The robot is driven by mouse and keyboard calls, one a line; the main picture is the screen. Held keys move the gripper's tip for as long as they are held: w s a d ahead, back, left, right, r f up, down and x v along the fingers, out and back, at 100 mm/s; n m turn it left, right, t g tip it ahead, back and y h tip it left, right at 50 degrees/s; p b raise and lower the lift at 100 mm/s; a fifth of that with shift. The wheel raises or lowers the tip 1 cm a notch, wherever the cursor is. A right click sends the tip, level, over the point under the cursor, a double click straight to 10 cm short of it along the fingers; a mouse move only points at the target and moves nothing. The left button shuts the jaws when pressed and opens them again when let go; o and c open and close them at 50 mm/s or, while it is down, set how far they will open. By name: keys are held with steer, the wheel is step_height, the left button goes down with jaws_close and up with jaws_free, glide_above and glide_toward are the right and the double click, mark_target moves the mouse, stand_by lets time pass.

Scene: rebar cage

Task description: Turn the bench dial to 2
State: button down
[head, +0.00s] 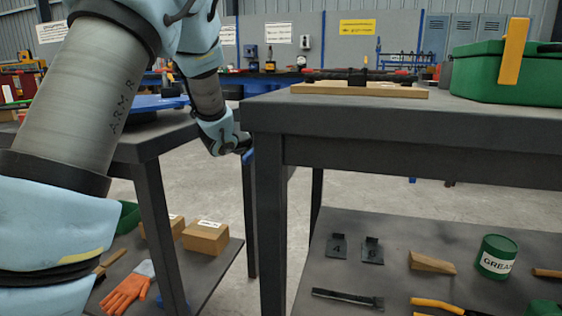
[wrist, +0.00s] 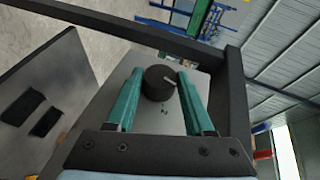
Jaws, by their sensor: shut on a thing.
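The bench dial is a dark round knob (wrist: 157,86) with a pale pointer mark, on a grey plate (wrist: 115,104) in the wrist view. The pointer leans toward the right finger. Small dark marks show on the plate below the knob, too small to read. My gripper (wrist: 160,77) has its two green fingers on either side of the knob, shut on it. In the head view my gripper (head: 245,153) is low beside the left end of the right-hand bench (head: 400,112). The dial itself does not show there.
A dark bar crosses the top of the wrist view, and a post (wrist: 237,95) stands close right of my gripper. In the head view, a green toolbox (head: 490,75) sits on the right bench. Another bench stands left. Shelves below hold boxes (head: 205,238) and a grease can (head: 497,257).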

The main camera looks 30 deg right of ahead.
steer(key=h+b, duration=0.1)
steer(key=b, duration=0.5)
steer(key=f+m+t+h+b, duration=0.1)
steer(key=h+b, duration=0.1)
steer(key=b, duration=0.4)
steer(key=f+m+t+h+b, duration=0.1)
steer(key=h+b, duration=0.1)
steer(key=b, duration=0.4)
steer(key=m+h+b, duration=0.1)
steer(key=b, duration=0.4)
steer(key=shift+d+r+h, duration=0.15)
steer(key=shift+h, duration=0.25)
steer(key=shift+m+b, duration=0.3)
steer(key=shift+b, duration=0.15)
steer(key=shift+r+h+b, duration=0.3)
steer(key=shift+h+b, duration=0.1)
steer(key=shift+b, duration=0.1)
steer(key=shift+c, duration=1.4)
jaws_free()
